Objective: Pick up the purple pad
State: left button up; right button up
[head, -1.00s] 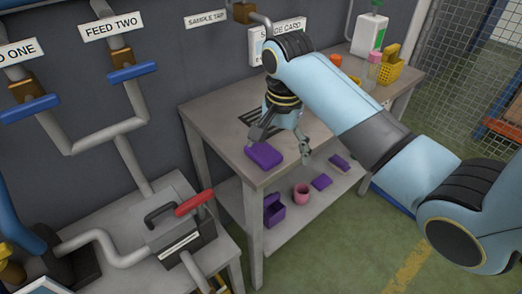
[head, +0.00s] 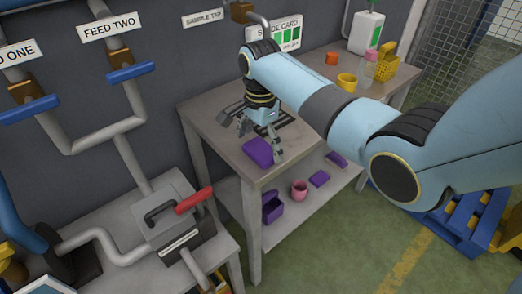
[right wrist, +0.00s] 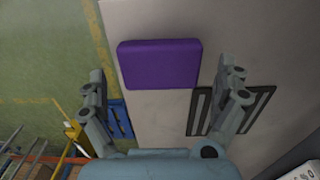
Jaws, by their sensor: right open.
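The purple pad (head: 258,153) lies flat near the front left corner of the grey bench top (head: 205,123). In the right wrist view the purple pad (right wrist: 159,65) shows as a block with rounded edges, ahead of the fingertips and roughly between their lines. My right gripper (head: 259,138) is open and empty, over the bench at the pad; its two fingers also show spread wide in the right wrist view (right wrist: 163,75). I cannot tell its exact height above the pad. My left gripper is not in view.
A black slotted grate (head: 284,120) lies on the bench behind the gripper. The lower shelf holds a purple bin (head: 272,207), a pink cup (head: 299,190) and flat purple pieces (head: 319,179).

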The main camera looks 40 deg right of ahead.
jog(key=shift+f, duration=0.85)
jog(key=c, duration=0.9)
jog(key=shift+r, duration=0.1)
jog(key=r, duration=0.4)
jog(key=shift+s+d+r, duration=0.15)
jog(key=shift+d, duration=0.1)
jog(key=s+d+r, duration=0.2)
jog(key=s, duration=0.1)
jog(key=s+d+r, duration=0.2)
jog(key=s, duration=0.1)
jog(key=s+d+r, duration=0.2)
jog(key=s, duration=0.1)
jog(key=shift+d+r, duration=0.3)
jog(key=shift+d, duration=0.1)
jog(key=shift+w, duration=0.1)
